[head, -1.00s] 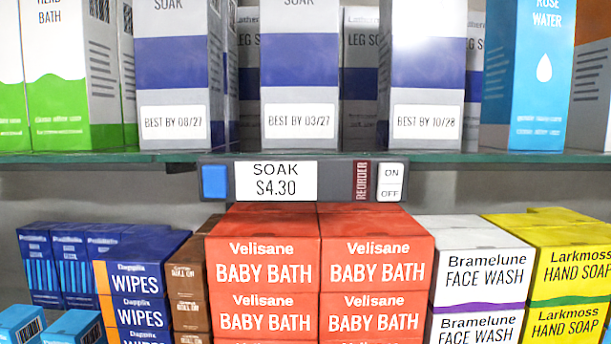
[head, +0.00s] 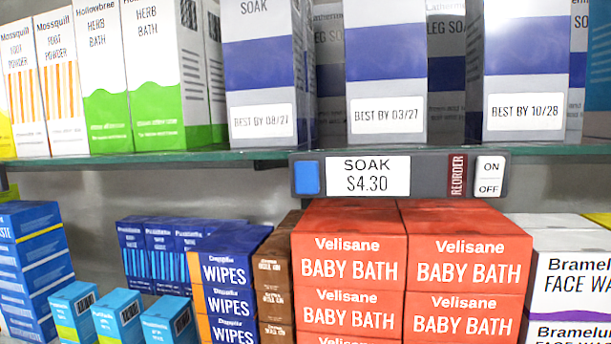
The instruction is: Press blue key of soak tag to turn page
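The soak tag (head: 430,176) is a dark grey strip fixed to the front edge of the shelf, right of the middle in the head view. Its blue key (head: 307,177) is a square at the tag's left end. The white display (head: 367,176) reads "SOAK $4.30". Right of it are a dark red "REORDER" label (head: 457,175) and a white ON/OFF switch (head: 489,177). My gripper does not show in the view, and nothing covers the blue key.
Soak boxes (head: 385,70) with best-by labels stand on the glass shelf (head: 130,156) above the tag. Stacked Baby Bath boxes (head: 348,262) stand just below it, with Wipes boxes (head: 229,275) to their left. The air before the tag looks clear.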

